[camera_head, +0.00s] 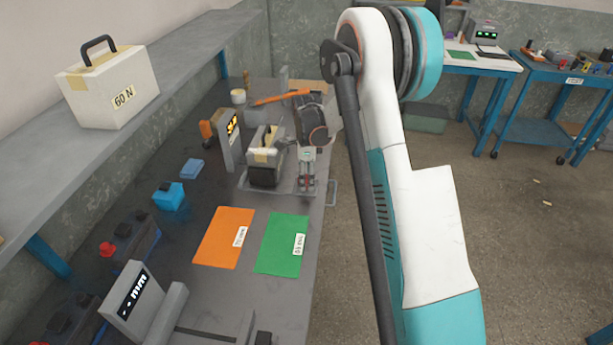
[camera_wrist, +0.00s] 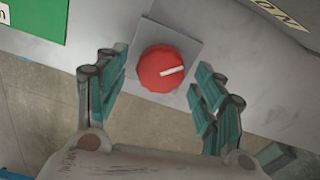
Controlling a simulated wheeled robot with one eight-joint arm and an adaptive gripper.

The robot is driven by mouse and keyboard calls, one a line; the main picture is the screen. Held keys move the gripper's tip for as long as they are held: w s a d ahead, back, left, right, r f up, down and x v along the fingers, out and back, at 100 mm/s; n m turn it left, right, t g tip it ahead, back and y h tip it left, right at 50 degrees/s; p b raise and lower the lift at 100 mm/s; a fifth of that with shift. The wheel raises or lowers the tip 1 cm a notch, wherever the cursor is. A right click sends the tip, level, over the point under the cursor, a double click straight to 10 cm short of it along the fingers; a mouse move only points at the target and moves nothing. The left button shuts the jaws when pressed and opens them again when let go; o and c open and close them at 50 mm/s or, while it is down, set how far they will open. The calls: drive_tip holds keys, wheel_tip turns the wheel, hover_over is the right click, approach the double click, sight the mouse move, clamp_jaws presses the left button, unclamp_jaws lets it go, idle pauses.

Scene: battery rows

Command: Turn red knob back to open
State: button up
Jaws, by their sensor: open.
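The red knob (camera_wrist: 165,68) shows in the wrist view on a square grey plate (camera_wrist: 188,50). Its white mark points right and slightly up. My gripper (camera_wrist: 162,76) is open, with one teal finger to the left of the knob and one to the right. A gap shows on both sides, and nothing is held. In the head view the end of my arm is over the grey fixture (camera_head: 330,195) at the table's right edge. The knob cannot be made out clearly there.
An orange card (camera_head: 222,240) and a green card (camera_head: 278,250) lie on the dark table. A black-and-cream block (camera_head: 263,172) stands on the fixture beside my arm's end. A display unit (camera_head: 229,138) stands left of it. A labelled box (camera_head: 108,90) is on the shelf.

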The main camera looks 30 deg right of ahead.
drive_tip(key=c, duration=1.1)
drive_tip(key=shift+n, duration=0.3)
